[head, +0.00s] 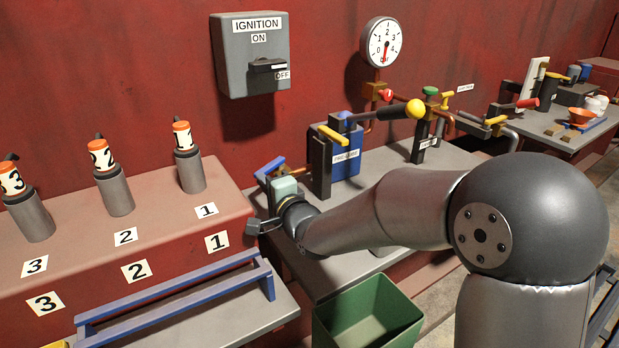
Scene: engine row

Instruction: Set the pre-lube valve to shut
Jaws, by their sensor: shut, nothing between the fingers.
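The pre-lube unit is a blue box (346,160) with a label that seems to read PRE-LUBE, standing on the grey bench behind my wrist. A blue lever (269,168) sits on a copper pipe at its left. I cannot tell for certain whether this is the pre-lube valve, nor its setting. A yellow bar (333,135) tops the dark post beside the box. My gripper (252,227) is shut and empty, in front of and below the blue lever, apparently apart from it. My wrist hides part of the pipe.
A long lever with a yellow ball (415,109) reaches right from the pre-lube unit. A gauge (382,42) and ignition box (251,54) are on the red wall. A green bin (367,318) and blue rail (175,300) lie in front. Numbered cylinders stand left.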

